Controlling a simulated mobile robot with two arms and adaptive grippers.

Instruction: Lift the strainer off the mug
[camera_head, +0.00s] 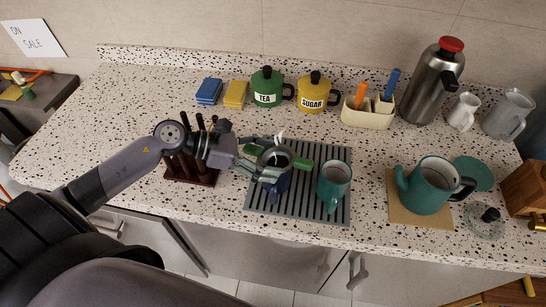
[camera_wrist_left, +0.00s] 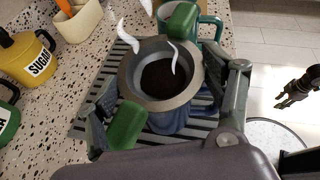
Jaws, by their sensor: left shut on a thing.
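The strainer, a grey ring-shaped bowl with two green tabs, shows in the head view (camera_head: 275,157) and the left wrist view (camera_wrist_left: 128,80). Dark contents show inside it and white steam wisps rise from it. The blue mug (camera_head: 279,186) is directly below it; it also shows in the wrist view (camera_wrist_left: 178,128). My left gripper (camera_wrist_left: 170,85) has its fingers on both sides of the strainer and is shut on it. I cannot tell whether strainer and mug touch. A dark shape at the wrist view's right edge looks like my right gripper (camera_wrist_left: 298,88); its jaws are unclear.
The mug stands on a grey ribbed mat (camera_head: 320,212). A teal mug (camera_head: 333,187) stands close on the right. A dark wooden rack (camera_head: 192,172) is under my left arm. A teapot (camera_head: 428,186) stands further right; tea (camera_head: 267,88) and sugar (camera_head: 314,92) jars stand behind.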

